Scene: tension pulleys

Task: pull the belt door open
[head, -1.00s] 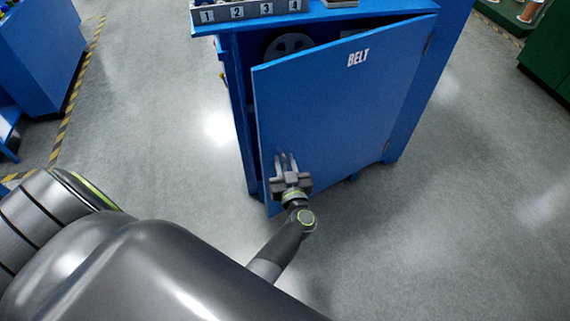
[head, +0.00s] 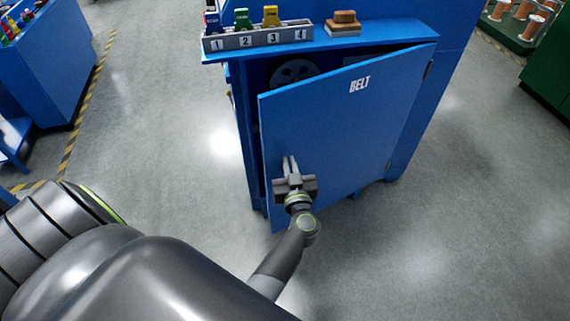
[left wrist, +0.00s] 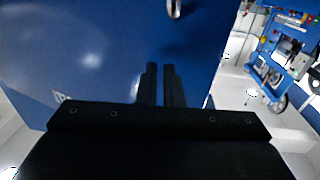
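The blue belt door (head: 335,130), lettered BELT, stands ajar on the blue cabinet. Its free left edge is swung out and its hinge side is at right. My left gripper (head: 290,163) is in front of the door's lower left part, near the free edge. In the left wrist view its two fingers (left wrist: 160,85) lie close together with a narrow gap, and I see nothing between them. The door's blue face (left wrist: 100,55) fills much of that view. A small metal loop (left wrist: 174,9) shows beyond the fingertips. Contact with the door cannot be told. My right gripper is not in view.
A numbered rack (head: 258,37) with coloured items and a brown block (head: 344,22) stand on the cabinet top. A wheel (head: 294,72) shows inside behind the door. Another blue bench (head: 45,60) is at left. Grey floor (head: 450,230) in front and right is clear.

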